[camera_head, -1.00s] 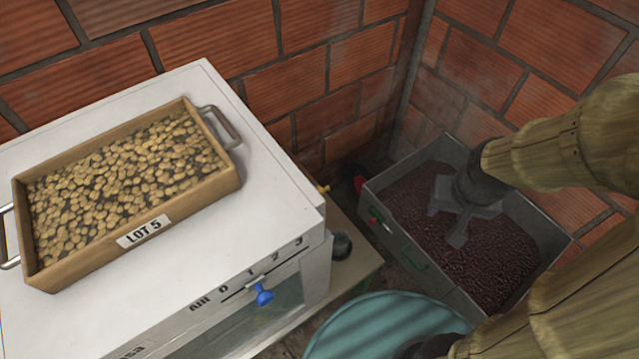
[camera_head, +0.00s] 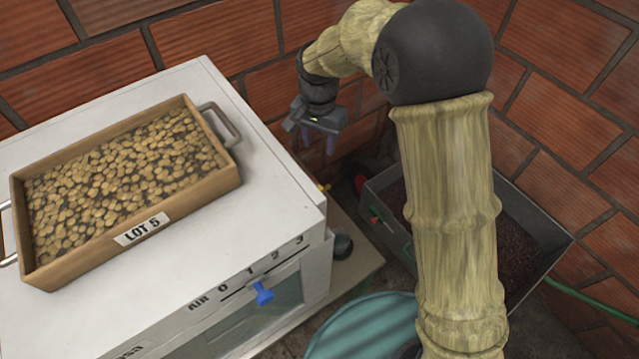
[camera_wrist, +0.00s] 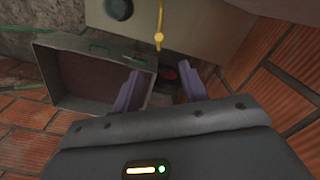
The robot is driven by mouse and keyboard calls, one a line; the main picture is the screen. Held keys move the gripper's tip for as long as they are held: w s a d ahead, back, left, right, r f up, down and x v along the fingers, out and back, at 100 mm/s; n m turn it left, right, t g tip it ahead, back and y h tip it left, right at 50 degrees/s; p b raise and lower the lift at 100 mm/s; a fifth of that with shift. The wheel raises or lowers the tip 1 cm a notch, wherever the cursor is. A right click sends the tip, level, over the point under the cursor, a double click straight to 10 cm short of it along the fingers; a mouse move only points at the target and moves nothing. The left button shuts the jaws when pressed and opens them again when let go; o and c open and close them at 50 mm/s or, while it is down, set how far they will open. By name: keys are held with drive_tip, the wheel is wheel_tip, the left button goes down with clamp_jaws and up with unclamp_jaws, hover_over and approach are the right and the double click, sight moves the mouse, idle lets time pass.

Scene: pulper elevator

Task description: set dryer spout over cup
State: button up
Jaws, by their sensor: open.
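The white dryer (camera_head: 265,150) stands at the left. A small yellow part (camera_head: 323,187), which looks like its spout, sticks out from its right side; in the wrist view it is a thin yellow rod with a rounded end (camera_wrist: 158,38). A small red thing (camera_head: 360,183), perhaps the cup, is low by the wall; it also shows in the wrist view (camera_wrist: 168,73), between my fingers. I cannot tell its shape. My gripper (camera_head: 318,137) is open and empty, above and behind the yellow part, with purple fingers pointing down (camera_wrist: 160,88).
A wooden tray (camera_head: 190,203) of pale beans, labelled LOT 5, sits on the dryer. A blue knob (camera_head: 263,294) is on the dryer's front slider. A grey metal bin (camera_head: 545,268) of dark red beans stands at the right, partly behind my arm. Brick walls close the corner.

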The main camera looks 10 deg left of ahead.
sight(320, 188)
drive_tip(key=shift+f, duration=0.1)
wheel_tip(320, 188, down, 17)
drive_tip(key=shift+f+p, duration=0.1)
drive_tip(key=shift+p, duration=0.7)
drive_tip(key=shift+d, duration=0.1)
clamp_jaws()
